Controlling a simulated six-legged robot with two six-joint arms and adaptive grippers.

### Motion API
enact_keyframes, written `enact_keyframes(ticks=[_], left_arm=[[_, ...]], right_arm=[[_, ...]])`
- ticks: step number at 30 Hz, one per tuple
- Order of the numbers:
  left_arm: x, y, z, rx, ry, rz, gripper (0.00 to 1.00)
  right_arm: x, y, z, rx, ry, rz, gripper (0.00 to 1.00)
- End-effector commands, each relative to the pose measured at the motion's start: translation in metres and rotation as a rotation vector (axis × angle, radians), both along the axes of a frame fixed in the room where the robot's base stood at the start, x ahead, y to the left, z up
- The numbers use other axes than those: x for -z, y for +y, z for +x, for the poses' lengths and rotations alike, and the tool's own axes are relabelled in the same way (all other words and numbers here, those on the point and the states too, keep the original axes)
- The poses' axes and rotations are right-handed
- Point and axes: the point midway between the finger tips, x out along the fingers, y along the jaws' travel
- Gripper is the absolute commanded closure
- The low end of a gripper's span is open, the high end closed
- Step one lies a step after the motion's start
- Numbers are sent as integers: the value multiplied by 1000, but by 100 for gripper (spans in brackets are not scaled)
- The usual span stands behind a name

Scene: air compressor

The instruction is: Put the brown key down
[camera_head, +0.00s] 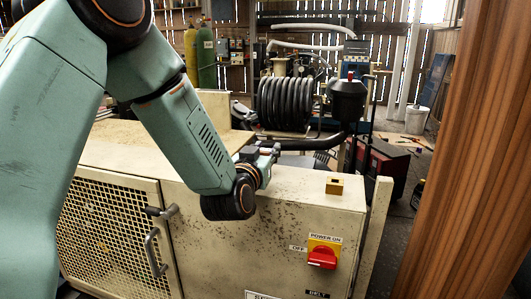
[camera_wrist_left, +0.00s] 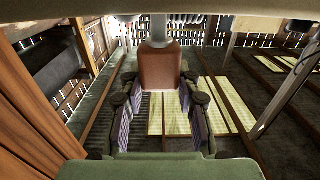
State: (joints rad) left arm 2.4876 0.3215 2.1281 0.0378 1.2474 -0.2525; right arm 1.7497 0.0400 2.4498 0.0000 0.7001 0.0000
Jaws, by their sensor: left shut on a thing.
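My left gripper (camera_head: 268,160) is above the top of the cream cabinet, near its middle. In the left wrist view my left gripper (camera_wrist_left: 161,84) has its two fingers on either side of the brown key (camera_wrist_left: 160,70). It is shut on the key, whose wide brown head lies between the fingertips and whose grey shaft points away. In the head view I cannot make out the key by the gripper. The cream cabinet (camera_head: 230,245) has a worn, spotted surface. My right gripper is not in view.
A black hose coil (camera_head: 285,103) stands behind. A wooden post (camera_head: 460,150) blocks the right side.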

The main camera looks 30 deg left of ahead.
Motion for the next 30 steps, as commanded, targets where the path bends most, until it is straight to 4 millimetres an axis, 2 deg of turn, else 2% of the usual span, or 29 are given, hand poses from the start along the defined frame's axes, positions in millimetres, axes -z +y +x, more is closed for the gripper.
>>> enact_keyframes(ticks=[6, 7, 15, 26, 30], left_arm=[[4, 0, 0, 0, 0, 0, 99], [5, 0, 0, 0, 1, 0, 67], [4, 0, 0, 0, 0, 0, 45], [-1, 0, 0, 0, 0, 0, 45], [-1, -4, -16, 0, 3, -1, 45]], right_arm=[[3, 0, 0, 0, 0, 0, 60], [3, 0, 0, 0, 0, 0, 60], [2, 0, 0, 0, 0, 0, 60], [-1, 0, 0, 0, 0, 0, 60], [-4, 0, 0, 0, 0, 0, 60]])
